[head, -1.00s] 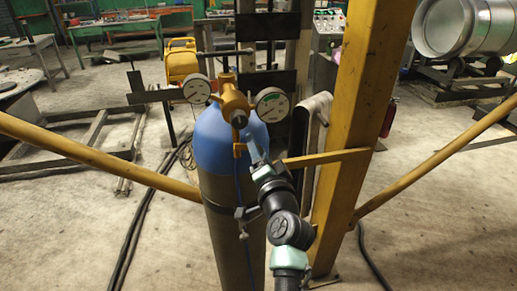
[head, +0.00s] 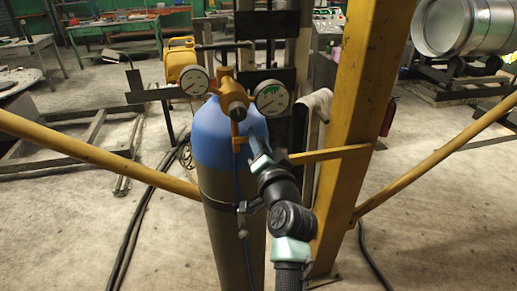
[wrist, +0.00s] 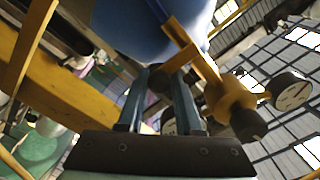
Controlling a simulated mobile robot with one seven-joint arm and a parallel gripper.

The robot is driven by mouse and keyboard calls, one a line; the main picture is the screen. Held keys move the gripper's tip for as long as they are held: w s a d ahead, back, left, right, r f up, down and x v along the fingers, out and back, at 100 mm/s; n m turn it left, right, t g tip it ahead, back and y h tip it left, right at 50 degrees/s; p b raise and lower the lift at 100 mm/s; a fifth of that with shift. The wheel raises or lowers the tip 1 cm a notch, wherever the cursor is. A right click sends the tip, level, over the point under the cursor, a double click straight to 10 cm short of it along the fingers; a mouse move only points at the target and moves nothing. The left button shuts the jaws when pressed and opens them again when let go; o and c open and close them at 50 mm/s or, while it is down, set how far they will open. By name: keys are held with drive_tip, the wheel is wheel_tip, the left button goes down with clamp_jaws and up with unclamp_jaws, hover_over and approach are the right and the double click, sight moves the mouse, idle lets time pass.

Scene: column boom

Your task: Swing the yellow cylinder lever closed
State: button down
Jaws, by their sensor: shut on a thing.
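The blue-topped cylinder (head: 212,140) stands upright before me in the head view. A yellow valve body (head: 233,96) with two gauges sits on top. The narrow yellow lever (head: 237,131) hangs from its front, with a short arm toward the right; it also shows in the wrist view (wrist: 204,66). My gripper (head: 256,146) reaches up from the lower right to the lever's end. In the wrist view my gripper (wrist: 160,72) has its two fingers apart, with the lever's end at the tips. A dark part also shows there, so the exact contact is unclear.
A thick yellow post (head: 352,130) stands close right of the cylinder, with yellow braces (head: 100,158) sloping down either side. A dark flat bar (head: 150,96) is behind the left gauge (head: 194,81). The right gauge (head: 272,98) is just above my gripper. Cables lie on the floor.

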drive_tip(key=shift+a+f+n, duration=0.15)
drive_tip(key=shift+f+n, duration=0.05)
drive_tip(key=shift+n, duration=0.2)
drive_tip(key=c, duration=0.8)
unclamp_jaws()
drive_tip(key=shift+c, duration=0.2)
drive_tip(key=shift+o, duration=1.1)
drive_tip(key=shift+r, duration=0.1)
drive_tip(key=shift+s, duration=0.1)
drive_tip(key=b+v, duration=0.4)
drive_tip(key=v, duration=0.9)
